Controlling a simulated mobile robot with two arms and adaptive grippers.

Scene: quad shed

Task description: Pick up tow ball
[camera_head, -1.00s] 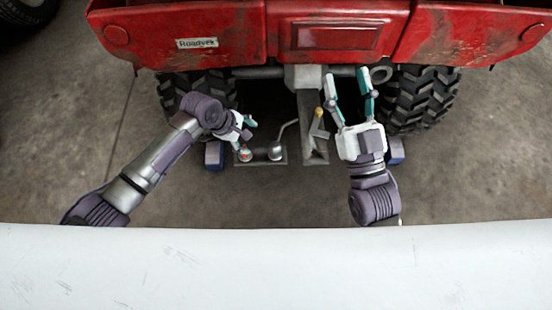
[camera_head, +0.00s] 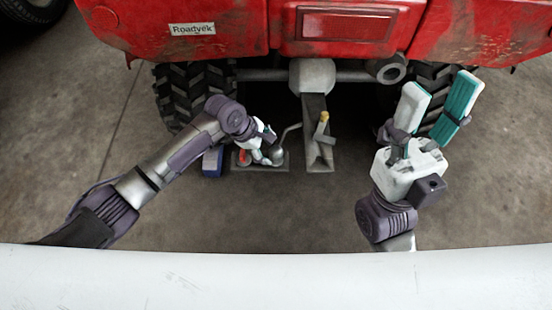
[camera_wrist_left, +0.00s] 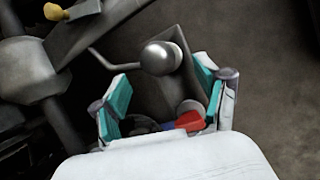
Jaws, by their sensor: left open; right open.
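The tow ball (camera_head: 277,157) is a shiny grey ball with a bent rod, on a flat grey plate beneath the red vehicle's rear. It also shows in the left wrist view (camera_wrist_left: 158,58), just beyond the fingertips and roughly between their lines. My left gripper (camera_head: 267,147) is open beside the ball, on its left; in the head view it partly covers the plate. Whether a finger touches the ball I cannot tell. My right gripper (camera_head: 442,88) is open and empty to the right, in front of the right rear tyre.
A grey hitch bar (camera_head: 318,150) with a yellow-tipped pin (camera_head: 323,121) stands right of the ball. A small red-and-blue object (camera_wrist_left: 188,122) lies near the left fingers. A blue block (camera_head: 212,162) is left of the plate. The red vehicle body (camera_head: 240,30) overhangs behind.

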